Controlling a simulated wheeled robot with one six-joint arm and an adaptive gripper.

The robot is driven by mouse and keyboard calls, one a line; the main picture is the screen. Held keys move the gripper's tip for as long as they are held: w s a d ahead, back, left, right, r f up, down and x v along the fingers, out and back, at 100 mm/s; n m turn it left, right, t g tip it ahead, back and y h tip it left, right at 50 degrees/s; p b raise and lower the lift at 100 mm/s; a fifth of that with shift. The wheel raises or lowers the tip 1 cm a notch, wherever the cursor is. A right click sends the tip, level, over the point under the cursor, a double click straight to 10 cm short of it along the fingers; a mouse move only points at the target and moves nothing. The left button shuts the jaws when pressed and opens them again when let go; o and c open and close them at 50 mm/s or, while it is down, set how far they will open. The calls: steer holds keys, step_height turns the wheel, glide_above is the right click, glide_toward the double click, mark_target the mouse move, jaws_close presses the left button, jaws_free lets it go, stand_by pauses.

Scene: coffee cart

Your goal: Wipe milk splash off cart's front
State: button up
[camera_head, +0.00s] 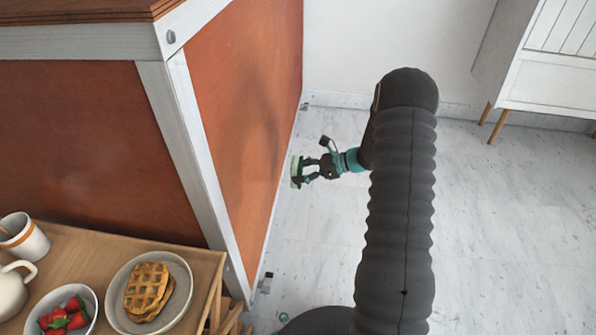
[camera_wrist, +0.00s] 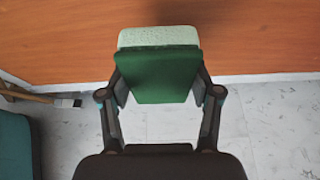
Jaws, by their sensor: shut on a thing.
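My gripper (camera_head: 303,172) is shut on a sponge (camera_head: 295,171), beside the cart's orange-brown right-hand panel (camera_head: 236,105). In the wrist view the sponge (camera_wrist: 155,75) has a dark green body and a pale green face turned toward the panel (camera_wrist: 265,45). One finger of my gripper (camera_wrist: 160,90) is on each side of it. In the head view a narrow strip of floor shows between sponge and panel, so they look apart. I see no clear milk splash. A faint dark shade lies on that panel, and the sponge hides part of it in the wrist view.
A wooden table (camera_head: 195,262) at the lower left holds a plate of waffles (camera_head: 148,290), a bowl of strawberries (camera_head: 66,312), a cup (camera_head: 26,240) and a teapot (camera_head: 10,293). A white cabinet (camera_head: 560,70) stands at the back right. The marble floor (camera_head: 500,230) is clear on the right.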

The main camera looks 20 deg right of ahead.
steer(key=d, duration=0.1)
steer(key=s+d, duration=0.1)
steer(key=shift+d, duration=0.4)
steer(key=shift+a, duration=0.1)
